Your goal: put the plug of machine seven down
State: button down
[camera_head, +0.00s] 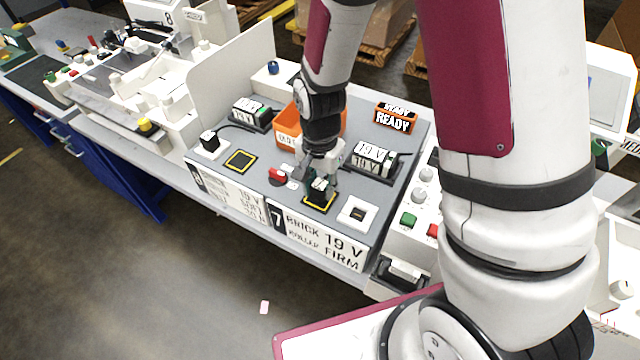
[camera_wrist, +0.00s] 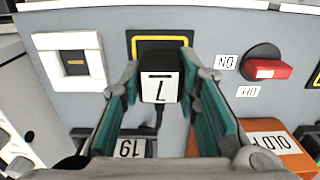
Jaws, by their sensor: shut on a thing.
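The plug of machine seven (camera_head: 320,186) is a small black block with a white face. In the wrist view the plug (camera_wrist: 160,87) shows a 7 upside down, with a dark cord trailing toward me. My gripper (camera_head: 318,180) is shut on it, with a green-lined finger on each side in the wrist view. The plug is at the yellow-edged black pad (camera_head: 320,203) and covers part of it. The pad also shows behind the plug in the wrist view (camera_wrist: 160,41). I cannot tell whether the plug touches the pad.
A white socket (camera_head: 357,213) lies beside the pad. A red switch (camera_head: 278,174) is on the other side. A 19 V power brick (camera_head: 372,160) and an orange bin (camera_head: 289,124) stand behind. A neighbouring plug (camera_head: 209,142) sits on its white socket to the left.

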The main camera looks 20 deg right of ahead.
jog(key=shift+f, duration=0.15)
jog(key=c, duration=1.2)
grip_release()
notch_tip(320, 180, up, 12)
notch_tip(320, 180, up, 11)
jog(key=n+t, duration=0.2)
jog(key=n, duration=0.2)
send_over(320, 184)
jog(key=s+d, duration=0.3)
jog(key=s, duration=0.2)
jog(key=s+d+r+n+t, duration=0.1)
jog(key=s+r, duration=0.1)
jog(key=s, duration=0.1)
jog(key=s+d+r+n+t, duration=0.1)
jog(key=s+r+n, duration=0.1)
jog(key=s, duration=0.1)
jog(key=s+d+r+n+t, duration=0.1)
jog(key=s+r+n, duration=0.1)
jog(key=s+r, duration=0.1)
jog(key=shift+s+d+r+t+b, duration=0.1)
jog(key=shift+d+t+b, duration=0.1)
jog(key=shift+t+b, duration=0.1)
